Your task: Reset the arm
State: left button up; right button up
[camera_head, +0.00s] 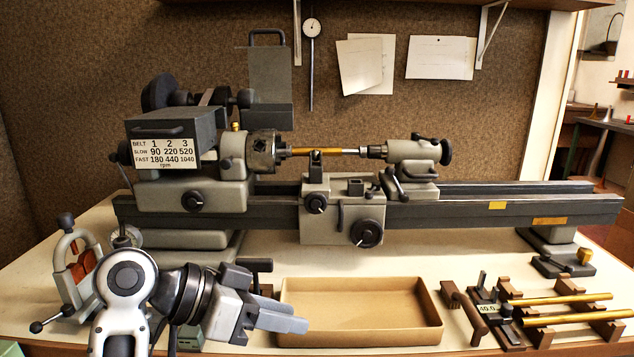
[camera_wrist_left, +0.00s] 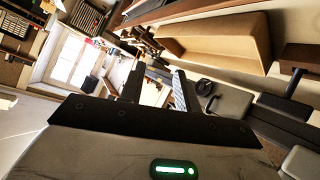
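My left arm comes in from the lower left, and my left gripper (camera_head: 284,316) is low at the front of the bench. It points right, in front of the left end of an open cardboard tray (camera_head: 362,337). In the left wrist view the fingers of my left gripper (camera_wrist_left: 156,88) stand apart with nothing between them. The tray also shows there (camera_wrist_left: 222,48), beyond the fingers. My right gripper is in neither view.
A grey lathe (camera_head: 340,208) runs across the bench behind my left gripper, with a brass rod (camera_head: 303,152) held in it. A red-jawed vise (camera_head: 76,258) stands left, close to my arm. Wooden racks with brass rods (camera_head: 565,300) lie at right.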

pick_arm(q)
jog(key=s+a+f+n+y, duration=0.2)
jog(key=f, duration=0.3)
jog(key=s+a+f+n+y, duration=0.1)
jog(key=s+a+f+n, duration=0.1)
jog(key=f, duration=0.3)
jog(key=s+a+f+n+y, duration=0.2)
jog(key=s+a+f+y, duration=0.3)
jog(key=s, duration=0.4)
jog(key=s+a+f+n+y, duration=0.2)
jog(key=s+a+f+y, duration=0.1)
jog(key=s+a+f, duration=0.45)
jog(key=w+d+f+t+h, duration=0.2)
jog(key=w+d+f+t, duration=0.3)
jog(key=w+d+t, duration=0.1)
jog(key=shift+d+t+h, duration=0.3)
jog(key=shift+d+h, duration=0.1)
jog(key=shift+d, duration=0.15)
jog(key=shift+f, duration=0.1)
